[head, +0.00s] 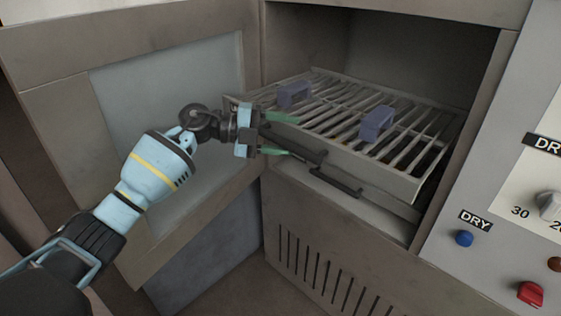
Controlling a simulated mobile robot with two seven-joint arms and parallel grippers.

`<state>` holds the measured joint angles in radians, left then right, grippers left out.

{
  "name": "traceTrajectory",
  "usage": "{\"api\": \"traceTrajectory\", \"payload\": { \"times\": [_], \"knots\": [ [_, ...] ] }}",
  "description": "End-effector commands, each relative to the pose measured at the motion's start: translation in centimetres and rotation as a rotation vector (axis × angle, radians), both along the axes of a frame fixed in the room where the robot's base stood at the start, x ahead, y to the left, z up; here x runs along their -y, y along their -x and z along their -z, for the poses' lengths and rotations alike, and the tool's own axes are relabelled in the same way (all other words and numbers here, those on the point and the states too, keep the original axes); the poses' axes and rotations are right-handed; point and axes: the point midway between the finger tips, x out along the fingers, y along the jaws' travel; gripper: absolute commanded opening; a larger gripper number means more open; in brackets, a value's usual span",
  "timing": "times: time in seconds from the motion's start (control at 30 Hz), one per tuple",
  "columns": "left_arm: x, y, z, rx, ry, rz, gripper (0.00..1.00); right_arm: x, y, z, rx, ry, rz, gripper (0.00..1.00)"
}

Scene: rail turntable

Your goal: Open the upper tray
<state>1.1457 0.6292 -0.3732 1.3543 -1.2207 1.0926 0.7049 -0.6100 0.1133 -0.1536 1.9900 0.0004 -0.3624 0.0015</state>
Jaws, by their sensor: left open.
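The upper tray (372,168) is a grey metal tray with a slatted rack top, inside an open cabinet. Its front edge appears to stick out a little past the opening. A dark bar handle (308,153) runs along its front. A second dark handle (335,182) sits just below and to the right. My left gripper (286,134) is open, with its green fingertips at the left part of the tray's front, near the upper handle's left end. I cannot tell whether the fingers touch the handle. My right gripper is not in view.
Two blue-grey blocks (377,123) (294,95) stand on the rack. The cabinet door (60,110) with its pale panel is swung open at the left, behind my arm. A control panel (490,215) with a knob and coloured buttons is at the right.

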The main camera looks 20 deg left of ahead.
Motion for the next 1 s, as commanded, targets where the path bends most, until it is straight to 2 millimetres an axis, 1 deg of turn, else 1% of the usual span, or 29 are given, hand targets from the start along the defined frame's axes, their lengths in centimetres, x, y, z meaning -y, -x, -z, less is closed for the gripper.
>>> {"api": "traceTrajectory", "payload": {
  "times": [0.03, 0.1, 0.23, 0.4, 0.43, 0.8, 1.0],
  "knots": [
    [0.5, 0.8, -2.2, 0.033, 0.018, 0.009, 0.41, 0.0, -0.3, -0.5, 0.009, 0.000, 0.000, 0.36],
    [0.8, 1.6, -2.4, 0.033, 0.020, 0.008, 0.42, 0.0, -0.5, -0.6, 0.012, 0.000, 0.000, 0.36],
    [1.4, 3.2, -2.7, 0.034, 0.022, 0.008, 0.46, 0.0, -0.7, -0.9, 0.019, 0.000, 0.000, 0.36],
    [2.3, 5.5, -2.9, 0.034, 0.022, 0.007, 0.47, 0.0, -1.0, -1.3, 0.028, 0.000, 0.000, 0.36],
    [2.5, 6.0, -3.0, 0.033, 0.022, 0.009, 0.41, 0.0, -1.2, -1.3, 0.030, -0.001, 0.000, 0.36],
    [4.4, 11.2, -2.6, 0.022, 0.013, 0.010, 0.41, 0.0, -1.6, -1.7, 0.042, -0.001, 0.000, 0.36],
    [5.0, 12.9, -2.6, 0.019, 0.012, 0.007, 0.41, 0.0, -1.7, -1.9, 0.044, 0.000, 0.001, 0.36]
  ]
}}
